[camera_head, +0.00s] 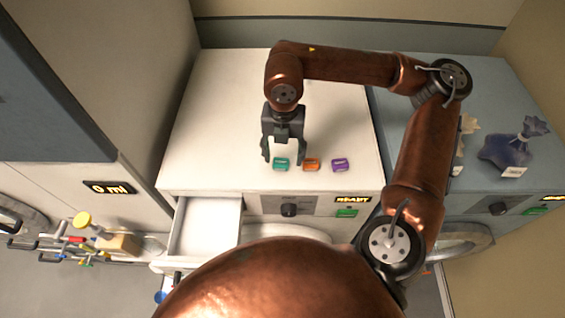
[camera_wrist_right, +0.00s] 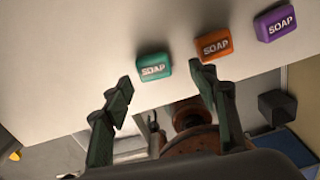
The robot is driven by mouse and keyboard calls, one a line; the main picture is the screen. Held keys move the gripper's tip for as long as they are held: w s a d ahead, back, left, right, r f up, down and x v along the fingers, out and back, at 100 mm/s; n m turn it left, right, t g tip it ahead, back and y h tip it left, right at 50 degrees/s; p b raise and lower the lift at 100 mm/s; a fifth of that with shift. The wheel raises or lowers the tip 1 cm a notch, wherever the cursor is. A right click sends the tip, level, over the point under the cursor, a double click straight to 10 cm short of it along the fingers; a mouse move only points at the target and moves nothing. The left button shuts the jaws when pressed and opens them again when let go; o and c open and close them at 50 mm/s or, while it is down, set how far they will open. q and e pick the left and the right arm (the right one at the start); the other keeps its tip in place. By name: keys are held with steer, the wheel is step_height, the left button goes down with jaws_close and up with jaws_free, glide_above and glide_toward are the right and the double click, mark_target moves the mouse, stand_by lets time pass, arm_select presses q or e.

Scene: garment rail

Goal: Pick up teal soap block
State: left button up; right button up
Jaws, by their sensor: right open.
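The teal soap block (camera_head: 281,164) lies on the white washing machine top near its front edge, leftmost of three soap blocks in a row. My right gripper (camera_head: 284,160) is open, with its fingers pointing down around the place of the teal block in the head view. In the right wrist view the teal block (camera_wrist_right: 154,67) sits ahead of and between the two open fingertips (camera_wrist_right: 158,80), and nothing is held. I cannot tell the exact height of the fingers above the top. My left gripper is not in view.
An orange soap block (camera_head: 311,164) lies close to the right of the teal one, and a purple block (camera_head: 340,165) beyond it. An open white drawer (camera_head: 205,228) juts out at the front left. A blue-grey bag (camera_head: 505,151) stands on the grey machine top.

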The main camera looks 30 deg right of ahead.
mark_target(281, 160)
steer(key=w+f, duration=0.2)
steer(key=f, duration=0.1)
steer(key=shift+w, duration=0.1)
steer(key=shift+s+f, duration=0.1)
steer(key=shift+s, duration=0.6)
steer(key=shift+w, duration=0.4)
steer(key=c, duration=0.4)
steer(key=shift+s, duration=0.25)
steer(key=c, duration=0.5)
steer(key=shift+w, duration=0.15)
steer(key=shift+c, duration=0.7)
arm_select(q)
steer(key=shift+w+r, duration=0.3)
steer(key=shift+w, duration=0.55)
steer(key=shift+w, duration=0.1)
